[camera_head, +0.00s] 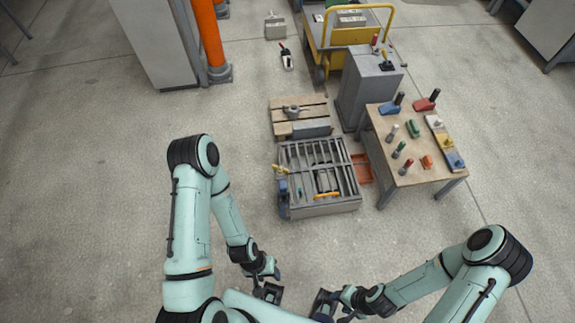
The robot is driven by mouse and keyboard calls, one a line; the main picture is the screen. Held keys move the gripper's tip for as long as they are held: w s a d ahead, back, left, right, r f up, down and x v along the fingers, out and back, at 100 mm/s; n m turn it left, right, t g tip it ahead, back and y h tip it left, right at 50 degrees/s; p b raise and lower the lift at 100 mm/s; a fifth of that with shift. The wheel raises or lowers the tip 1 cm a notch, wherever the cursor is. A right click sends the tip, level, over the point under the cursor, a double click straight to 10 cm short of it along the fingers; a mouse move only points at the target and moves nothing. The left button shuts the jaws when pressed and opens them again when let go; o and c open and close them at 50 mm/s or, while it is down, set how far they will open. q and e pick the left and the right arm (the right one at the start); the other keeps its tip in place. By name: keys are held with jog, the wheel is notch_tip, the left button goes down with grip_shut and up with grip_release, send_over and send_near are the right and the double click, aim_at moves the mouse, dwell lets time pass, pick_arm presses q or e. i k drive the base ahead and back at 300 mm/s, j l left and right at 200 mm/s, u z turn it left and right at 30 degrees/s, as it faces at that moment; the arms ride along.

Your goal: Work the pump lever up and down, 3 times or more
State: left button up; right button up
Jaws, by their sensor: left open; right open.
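No part is plainly marked as the pump lever. A small yellow handle (281,169) sits above a blue upright part (283,188) at the left side of the grey barred mould (322,208). Another short yellow lever (384,55) stands on a black base on top of a grey pedestal (366,95). I cannot tell which of them belongs to the pump. My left gripper (268,292) is open near the bottom centre, well in front of the mould. My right gripper (323,303) is open to its right. Both are apart from the levers and empty as far as I can see.
A wooden table (407,174) with several coloured tools stands right of the mould. A pallet (300,104) lies behind it, a red tray (362,168) beside it. A yellow cart (336,38) and an orange pipe (208,35) are further back. The floor at left is clear.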

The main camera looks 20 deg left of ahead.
aim_at(286, 213)
jog(key=k+j+u, duration=0.1)
jog(key=k+u, duration=0.15)
jog(key=k+j+u, duration=0.2)
jog(key=k, duration=0.15)
jog(key=i+u, duration=0.15)
jog(key=u, duration=0.35)
jog(key=i+u, duration=0.15)
jog(key=u, duration=0.3)
